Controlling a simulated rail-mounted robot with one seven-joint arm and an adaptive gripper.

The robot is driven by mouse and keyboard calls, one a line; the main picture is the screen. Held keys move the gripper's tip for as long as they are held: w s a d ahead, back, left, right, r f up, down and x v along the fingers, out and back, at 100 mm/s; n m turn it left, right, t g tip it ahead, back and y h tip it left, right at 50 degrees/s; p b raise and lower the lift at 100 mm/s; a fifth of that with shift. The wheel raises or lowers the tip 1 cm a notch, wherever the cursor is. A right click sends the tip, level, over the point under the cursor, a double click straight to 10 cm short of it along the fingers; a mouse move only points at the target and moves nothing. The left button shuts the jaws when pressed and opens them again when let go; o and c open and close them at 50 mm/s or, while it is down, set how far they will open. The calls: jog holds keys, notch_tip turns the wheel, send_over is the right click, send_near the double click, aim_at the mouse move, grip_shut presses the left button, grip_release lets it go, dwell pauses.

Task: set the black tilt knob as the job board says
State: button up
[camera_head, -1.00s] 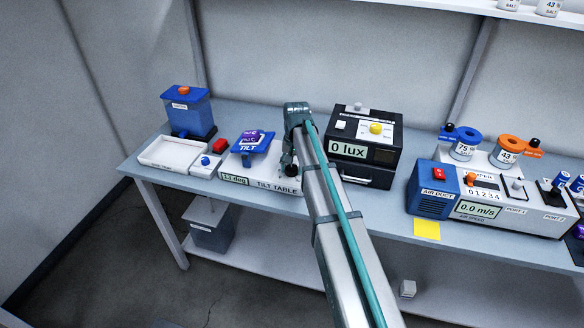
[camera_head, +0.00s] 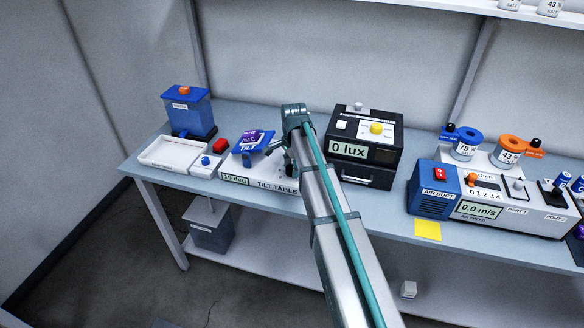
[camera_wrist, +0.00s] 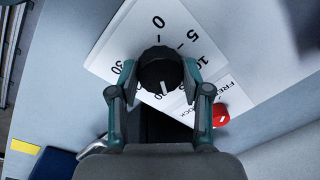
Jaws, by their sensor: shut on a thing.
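The black tilt knob (camera_wrist: 160,68) is between my fingers in the wrist view, on a white panel with a printed scale (camera_wrist: 175,28) reading 0, 5, 10 and on. My gripper (camera_wrist: 160,82) is shut on the knob. The knob's white mark points toward the lower part of the picture. In the head view my gripper (camera_head: 288,163) is at the right end of the tilt table (camera_head: 278,186), and my arm hides the knob there. The blue tilting plate (camera_head: 248,146) is tilted and carries a purple item. The small degree display (camera_head: 234,180) is hard to read, perhaps 15 or 19.
A red lever (camera_wrist: 220,115) is beside the knob, by a partly hidden FREE/LOCK label. The black lux box (camera_head: 365,150) stands close to the right of my arm. A white tray (camera_head: 168,153) is at the left. I cannot make out a job board.

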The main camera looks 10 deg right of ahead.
jog(key=shift+m, duration=1.1)
jog(key=o, duration=1.2)
jog(key=r, duration=1.2)
jog(key=shift+s, duration=0.4)
